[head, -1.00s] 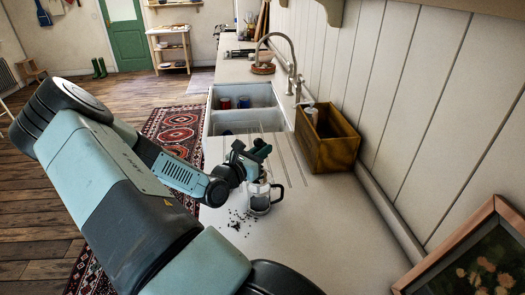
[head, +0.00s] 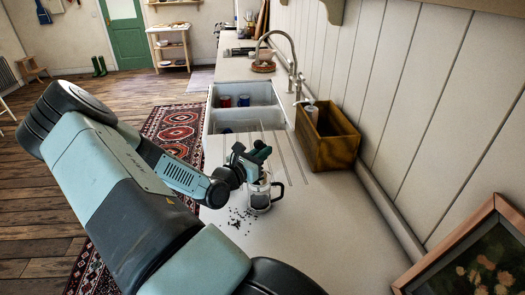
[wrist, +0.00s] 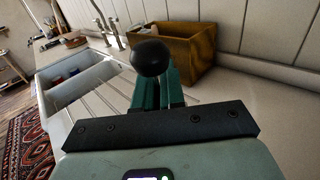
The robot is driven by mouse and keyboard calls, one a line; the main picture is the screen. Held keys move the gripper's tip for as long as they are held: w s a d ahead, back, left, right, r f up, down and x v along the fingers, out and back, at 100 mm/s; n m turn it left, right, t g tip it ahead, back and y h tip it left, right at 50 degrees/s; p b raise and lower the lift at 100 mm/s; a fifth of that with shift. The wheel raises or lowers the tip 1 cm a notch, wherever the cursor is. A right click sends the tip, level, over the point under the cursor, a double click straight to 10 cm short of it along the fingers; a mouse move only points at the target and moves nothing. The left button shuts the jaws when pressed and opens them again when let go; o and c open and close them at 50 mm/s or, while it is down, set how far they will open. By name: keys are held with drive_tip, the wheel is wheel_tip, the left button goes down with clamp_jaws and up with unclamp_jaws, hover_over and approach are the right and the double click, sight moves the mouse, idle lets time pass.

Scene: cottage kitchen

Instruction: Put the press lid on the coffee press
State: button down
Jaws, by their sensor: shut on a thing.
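The coffee press (head: 259,199) stands upright on the counter, a clear glass with a dark handle on its right side. My gripper (head: 260,158) is above the press, close over its mouth. In the wrist view my gripper (wrist: 158,90) is shut on the press lid, whose round black knob (wrist: 150,57) shows between and above the green fingers. The rest of the lid is hidden under the fingers. I cannot tell whether the lid touches the rim of the press.
Dark coffee bits (head: 238,218) lie scattered on the counter left of the press. A wooden box (head: 328,140) stands behind right. A double sink (head: 245,105) with a tap (head: 290,60) lies behind. A framed picture (head: 475,255) is at the front right. The counter's right front is clear.

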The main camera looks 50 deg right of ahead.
drive_tip(key=c, duration=1.5)
unclamp_jaws()
drive_tip(key=shift+a, duration=0.1)
drive_tip(key=a, duration=1)
drive_tip(key=shift+a, duration=0.4)
drive_tip(key=s+a+r+m+t+y, duration=0.2)
drive_tip(key=s+a+r+m+y, duration=0.1)
drive_tip(key=a+r+m+y, duration=0.3)
drive_tip(key=s+a+r+m+t+y, duration=0.1)
drive_tip(key=s+a+r+m+y, duration=0.3)
drive_tip(key=a+r, duration=0.7)
drive_tip(key=s+a+r+m+t+y, duration=0.2)
drive_tip(key=s+a+r+m+y, duration=0.2)
drive_tip(key=a, duration=0.9)
wheel_tip(320, 180, up, 5)
drive_tip(key=m+y, duration=0.3)
drive_tip(key=y, duration=0.1)
drive_tip(key=shift+f+m+t, duration=0.2)
drive_tip(key=shift+m+t, duration=0.1)
